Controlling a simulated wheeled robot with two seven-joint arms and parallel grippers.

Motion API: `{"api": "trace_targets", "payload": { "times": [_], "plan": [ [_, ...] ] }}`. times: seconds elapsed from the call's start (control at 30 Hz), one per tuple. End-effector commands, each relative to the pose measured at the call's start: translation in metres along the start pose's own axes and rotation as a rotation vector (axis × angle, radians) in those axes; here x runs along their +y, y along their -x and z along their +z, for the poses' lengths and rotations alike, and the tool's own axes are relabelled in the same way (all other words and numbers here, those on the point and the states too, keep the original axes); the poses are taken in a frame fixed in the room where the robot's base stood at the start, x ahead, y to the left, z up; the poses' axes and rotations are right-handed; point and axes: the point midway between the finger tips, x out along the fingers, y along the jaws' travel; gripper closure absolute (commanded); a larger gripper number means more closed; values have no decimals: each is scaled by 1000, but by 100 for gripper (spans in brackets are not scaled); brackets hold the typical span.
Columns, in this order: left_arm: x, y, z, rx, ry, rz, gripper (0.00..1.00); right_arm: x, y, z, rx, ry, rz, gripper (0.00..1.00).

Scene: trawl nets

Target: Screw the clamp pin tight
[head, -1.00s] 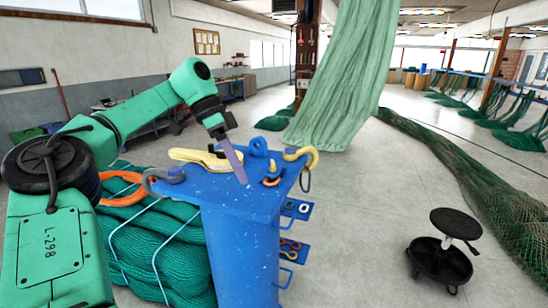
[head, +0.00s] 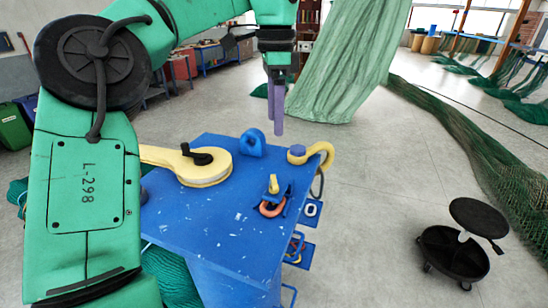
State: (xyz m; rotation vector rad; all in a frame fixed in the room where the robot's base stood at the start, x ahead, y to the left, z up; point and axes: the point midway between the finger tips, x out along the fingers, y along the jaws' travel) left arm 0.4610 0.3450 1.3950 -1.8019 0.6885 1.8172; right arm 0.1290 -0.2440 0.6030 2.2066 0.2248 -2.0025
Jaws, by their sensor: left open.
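A small yellow pin (head: 273,184) stands upright in a small blue fitting (head: 286,199) on the blue stand's top (head: 215,225). An orange ring (head: 271,209) sits at the fitting's front. I cannot tell how far the pin is screwed in, nor be sure that it is the clamp pin. My left gripper (head: 278,128) is open and empty, its purple fingers pointing down. In the picture it is above and beyond the pin, near the stand's far edge, apart from everything. The fingers overlap in this view. My right gripper is not in view.
A yellow block with a black handle (head: 192,170), a blue eye (head: 252,143) and a yellow hook-shaped shackle (head: 318,154) are around the top. Hardware hangs on the stand's right side. A green net (head: 350,60) hangs behind. A black wheeled stool (head: 452,250) stands right on open floor.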

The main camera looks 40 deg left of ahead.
Motion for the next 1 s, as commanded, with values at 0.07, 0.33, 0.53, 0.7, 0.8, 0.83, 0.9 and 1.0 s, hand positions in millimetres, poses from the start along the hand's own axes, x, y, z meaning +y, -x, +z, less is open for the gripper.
{"api": "trace_targets", "payload": {
  "times": [0.07,0.33,0.53,0.7,0.8,0.83,0.9,1.0],
  "plan": [
    [0,-7,0,-2,-2,2,18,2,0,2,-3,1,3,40],
    [1,-68,1,0,-3,6,18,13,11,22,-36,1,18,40],
    [1,-117,0,2,0,5,18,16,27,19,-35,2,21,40],
    [0,-140,0,2,1,2,18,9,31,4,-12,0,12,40],
    [0,-144,0,2,1,0,18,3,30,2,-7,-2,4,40],
    [0,-144,0,2,1,-1,18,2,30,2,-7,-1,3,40],
    [0,-144,0,2,1,-1,18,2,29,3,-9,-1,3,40],
    [0,-144,0,2,1,0,33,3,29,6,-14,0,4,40]
  ]
}}
